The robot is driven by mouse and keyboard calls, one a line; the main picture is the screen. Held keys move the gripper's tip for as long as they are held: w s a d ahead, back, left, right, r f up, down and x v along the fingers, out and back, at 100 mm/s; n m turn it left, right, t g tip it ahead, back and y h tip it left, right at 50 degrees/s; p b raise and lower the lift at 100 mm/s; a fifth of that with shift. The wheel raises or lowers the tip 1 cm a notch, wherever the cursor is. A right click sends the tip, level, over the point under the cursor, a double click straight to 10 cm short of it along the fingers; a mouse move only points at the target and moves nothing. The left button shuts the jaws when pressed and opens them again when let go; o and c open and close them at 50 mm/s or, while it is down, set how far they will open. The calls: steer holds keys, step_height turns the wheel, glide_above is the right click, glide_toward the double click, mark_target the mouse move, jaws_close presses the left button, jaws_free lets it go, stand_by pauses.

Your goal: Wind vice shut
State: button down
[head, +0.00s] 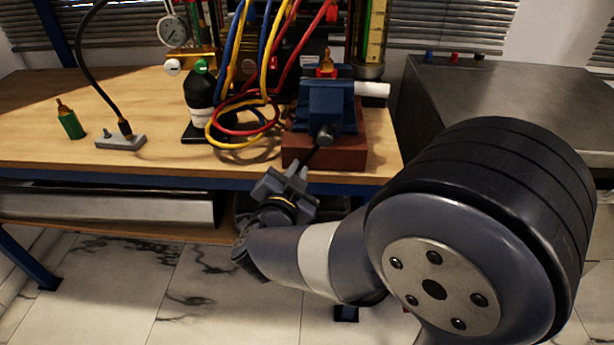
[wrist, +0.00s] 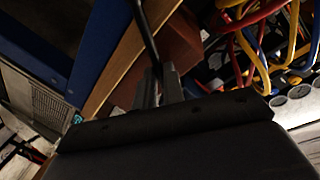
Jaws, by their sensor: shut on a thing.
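The blue vice (head: 332,105) stands on a red-brown block (head: 342,150) at the front edge of the bench in the head view. A brass-tipped red piece (head: 327,68) shows at the top of the vice; whether the jaws touch it cannot be told. A dark handle bar (head: 312,154) slants down from the vice's front screw. My gripper (head: 297,174) is shut on the lower end of this bar, in front of the bench edge. In the wrist view the handle bar (wrist: 145,35) runs down to the fingers of my gripper (wrist: 160,88), with the block (wrist: 180,42) behind.
Red, yellow and blue hoses (head: 238,120) loop left of the vice, near a black bottle (head: 200,97). A green brass-tipped fitting (head: 69,121) and a grey base with a black cable (head: 121,142) stand farther left. A metal cabinet (head: 490,85) is at right.

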steer(key=m, duration=0.1)
steer(key=a+r+m, duration=0.1)
steer(key=a+r+m+y, duration=0.1)
steer(key=m, duration=0.1)
steer(key=shift+s+a+r+g, duration=0.1)
steer(key=shift+a+r+g, duration=0.1)
steer(key=shift+r+g, duration=0.1)
steer(key=r+m, duration=0.1)
steer(key=m, duration=0.1)
steer(key=a+r+m+y, duration=0.1)
steer(key=r, duration=0.1)
steer(key=shift+r+m, duration=0.1)
steer(key=shift+m, duration=0.3)
steer(key=c, duration=2.1)
jaws_free()
steer(key=shift+s, duration=0.25)
steer(key=o, duration=0.6)
steer(key=shift+w, duration=0.2)
steer(key=shift+r, duration=0.1)
steer(key=p+v, duration=0.2)
steer(key=v, duration=0.8)
steer(key=shift+s+p, duration=0.3)
steer(key=shift+s, duration=0.1)
